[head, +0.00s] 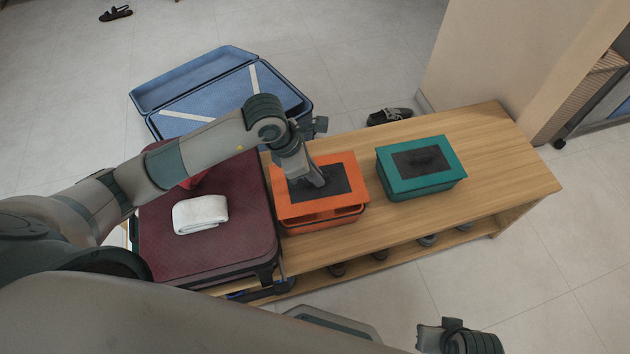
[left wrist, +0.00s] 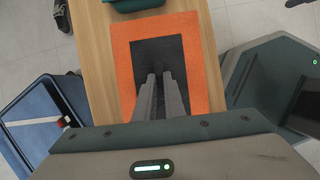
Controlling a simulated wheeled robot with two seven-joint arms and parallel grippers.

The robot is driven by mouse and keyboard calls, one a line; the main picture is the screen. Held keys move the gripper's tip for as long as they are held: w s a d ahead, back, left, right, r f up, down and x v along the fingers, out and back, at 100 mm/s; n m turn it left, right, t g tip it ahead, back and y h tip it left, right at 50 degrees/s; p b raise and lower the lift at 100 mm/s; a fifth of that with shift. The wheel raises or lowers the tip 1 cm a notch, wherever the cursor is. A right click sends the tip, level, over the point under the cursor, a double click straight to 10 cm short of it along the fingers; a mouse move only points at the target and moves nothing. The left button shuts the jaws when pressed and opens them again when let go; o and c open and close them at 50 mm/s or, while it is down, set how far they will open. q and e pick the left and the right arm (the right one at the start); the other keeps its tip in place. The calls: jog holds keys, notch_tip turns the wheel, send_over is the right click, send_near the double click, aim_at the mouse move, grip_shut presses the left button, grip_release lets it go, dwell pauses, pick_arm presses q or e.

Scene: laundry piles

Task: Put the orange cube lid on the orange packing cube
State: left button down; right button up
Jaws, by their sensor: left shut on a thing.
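The orange cube lid (head: 290,207) is a flat orange frame with a dark centre panel. My left gripper (head: 314,181) comes down over its middle and is shut on it, at the dark panel. The orange packing cube (head: 325,225) stands on the wooden bench directly below the lid. A dark gap shows between lid and cube along the near side; whether they touch at the far side is hidden. In the left wrist view the lid (left wrist: 205,75) fills the middle and hides the cube.
A teal box with its lid (head: 420,168) stands right of the cube on the bench (head: 490,150). A dark red suitcase (head: 210,255) with a folded white cloth (head: 200,214) is to the left. An open blue suitcase (head: 190,85) lies behind. The bench's right end is clear.

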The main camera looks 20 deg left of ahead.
pick_arm(q)
notch_tip(320, 180, down, 3)
jog(key=shift+f, duration=0.5)
pick_arm(e)
jog(key=shift+s+a+f, duration=0.1)
jog(key=shift+s, duration=0.35)
pick_arm(q)
jog(key=shift+f, duration=0.25)
jog(key=shift+f+b, duration=0.3)
jog(key=shift+b, duration=0.2)
jog(key=c, duration=1.8)
grip_release()
jog(key=shift+c, duration=0.2)
pick_arm(e)
jog(key=shift+w+a+r+t, duration=0.3)
jog(key=shift+w+a, duration=0.25)
jog(key=shift+w, duration=0.05)
